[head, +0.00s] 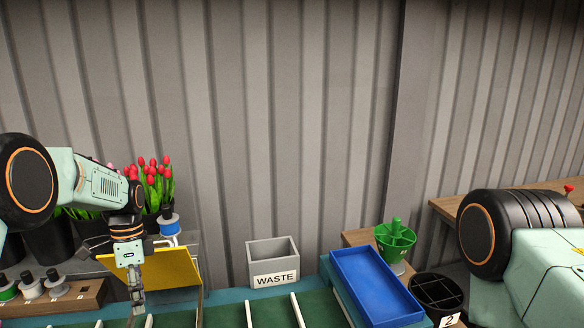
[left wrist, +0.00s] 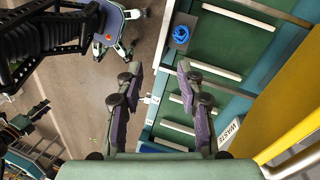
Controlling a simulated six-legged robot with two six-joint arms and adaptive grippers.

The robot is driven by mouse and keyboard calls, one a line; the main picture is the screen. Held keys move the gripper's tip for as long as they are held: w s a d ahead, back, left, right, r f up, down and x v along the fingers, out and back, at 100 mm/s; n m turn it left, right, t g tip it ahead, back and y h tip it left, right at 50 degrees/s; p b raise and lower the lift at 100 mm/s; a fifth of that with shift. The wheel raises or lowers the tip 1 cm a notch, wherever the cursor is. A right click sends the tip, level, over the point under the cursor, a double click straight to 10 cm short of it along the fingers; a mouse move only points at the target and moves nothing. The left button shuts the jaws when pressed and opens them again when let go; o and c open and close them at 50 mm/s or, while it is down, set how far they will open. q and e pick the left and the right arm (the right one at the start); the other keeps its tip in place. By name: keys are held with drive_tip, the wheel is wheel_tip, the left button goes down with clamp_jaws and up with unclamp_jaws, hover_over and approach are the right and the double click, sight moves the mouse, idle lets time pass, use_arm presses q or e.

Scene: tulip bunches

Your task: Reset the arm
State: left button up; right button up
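My left gripper (head: 138,301) hangs down in front of a yellow board at the left of the head view, above the near edge of the green belt. In the left wrist view its two fingers (left wrist: 157,74) are spread wide with nothing between them, so it is open and empty. Beyond the fingers are the floor and the belt. My right arm reaches in at the right of the head view, but its gripper is out of the picture. Red tulips (head: 152,178) stand in a dark bucket behind my left arm.
A yellow board (head: 172,270) stands close behind the left gripper. The green belt (head: 225,312) has white dividers. A grey WASTE box (head: 274,281), a blue tray (head: 365,282), a green holder (head: 395,242) and a black bucket marked 2 (head: 438,292) stand to the right.

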use_arm(q)
drive_tip(key=s+d+f+n+t, duration=0.1)
drive_tip(key=s+d+f+n, duration=0.25)
drive_tip(key=s+f, duration=0.55)
drive_tip(key=s+d+f+n, duration=0.35)
drive_tip(key=s+f, duration=0.35)
drive_tip(key=f, duration=0.3)
drive_tip(key=s+d+n+t, duration=0.1)
drive_tip(key=s+d+n, duration=0.15)
drive_tip(key=s, duration=0.85)
drive_tip(key=s+d+n, duration=0.1)
drive_tip(key=s+n, duration=0.2)
drive_tip(key=s, duration=0.8)
wheel_tip(320, 180, down, 23)
drive_tip(key=b, duration=2.3)
drive_tip(key=shift+a+r+t, duration=0.15)
drive_tip(key=shift+a+t, duration=0.1)
drive_tip(key=shift+t, duration=0.05)
use_arm(e)
wheel_tip(320, 180, down, 23)
drive_tip(key=shift+w+a+f, duration=0.15)
drive_tip(key=shift+w+f, duration=0.05)
use_arm(q)
drive_tip(key=shift+s, duration=0.1)
drive_tip(key=shift+s+r+n, duration=0.1)
drive_tip(key=shift+n, duration=0.15)
use_arm(e)
drive_tip(key=shift+w+r, duration=0.1)
